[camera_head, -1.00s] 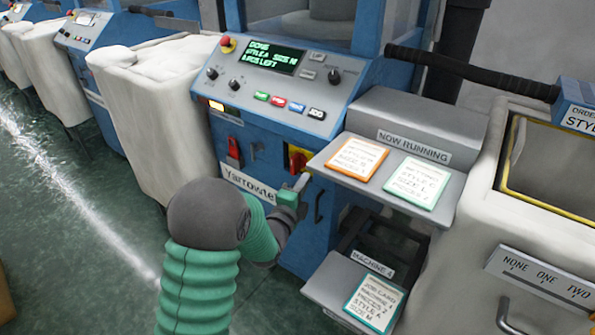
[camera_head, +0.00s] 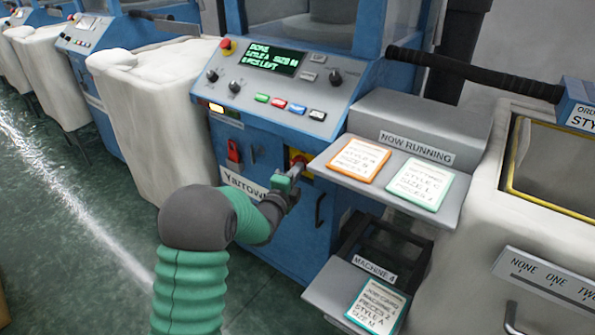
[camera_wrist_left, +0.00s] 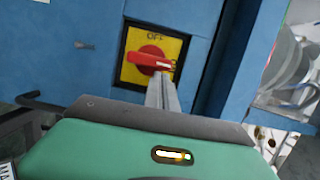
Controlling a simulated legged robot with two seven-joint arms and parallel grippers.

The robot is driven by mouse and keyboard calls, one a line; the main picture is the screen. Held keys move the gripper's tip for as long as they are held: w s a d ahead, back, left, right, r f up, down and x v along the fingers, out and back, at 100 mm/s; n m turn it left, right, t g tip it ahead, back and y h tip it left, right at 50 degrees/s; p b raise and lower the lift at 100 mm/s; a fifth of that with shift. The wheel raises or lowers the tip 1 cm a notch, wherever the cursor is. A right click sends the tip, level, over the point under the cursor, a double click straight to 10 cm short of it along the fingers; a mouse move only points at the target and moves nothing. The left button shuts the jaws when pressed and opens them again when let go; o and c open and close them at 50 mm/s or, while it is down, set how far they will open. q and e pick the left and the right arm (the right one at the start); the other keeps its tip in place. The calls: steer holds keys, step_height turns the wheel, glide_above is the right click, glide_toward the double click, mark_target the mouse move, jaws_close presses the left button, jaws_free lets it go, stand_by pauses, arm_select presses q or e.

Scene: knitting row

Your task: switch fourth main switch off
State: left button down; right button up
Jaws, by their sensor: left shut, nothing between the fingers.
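The main switch (camera_wrist_left: 149,58) is a red rotary handle on a yellow plate on the blue machine front. In the left wrist view its handle lies sideways, its end to the right, with "OFF" above it. In the head view only part of its yellow plate (camera_head: 296,153) shows, behind my gripper and beside the card shelf. My left gripper (camera_head: 301,166) is shut and empty. Its fingertips (camera_wrist_left: 162,78) are at the handle's right end, just below it; I cannot tell whether they touch. My right gripper is not in view.
The card shelf (camera_head: 439,207) juts out just right of the switch. A lower shelf carries a "MACHINE 4" label (camera_head: 375,268). A red lever (camera_head: 233,151) is left of the switch, below the control panel (camera_head: 330,124).

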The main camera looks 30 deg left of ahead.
arm_select(q)
steer(key=shift+a+r+n+p, duration=0.15)
steer(key=shift+r+n+p, duration=0.1)
steer(key=shift+n+p, duration=0.4)
steer(key=shift+a+r+n+g+h+p, duration=0.3)
steer(key=shift+r+n+g+p, duration=0.1)
steer(key=shift+n+p, duration=0.5)
steer(key=a+n+h+p, duration=0.1)
steer(key=n+p, duration=0.2)
steer(key=p, duration=0.1)
steer(key=a+n+g+h+p, duration=0.1)
steer(key=a+n+p, duration=0.1)
steer(key=n+p, duration=0.2)
steer(key=a+n+h+p, duration=0.1)
steer(key=n+p, duration=0.3)
steer(key=p, duration=0.2)
steer(key=shift+w+a+f+g, duration=0.15)
steer(key=shift+w+f+g, duration=0.1)
steer(key=shift+g, duration=0.15)
steer(key=shift+f, duration=0.15)
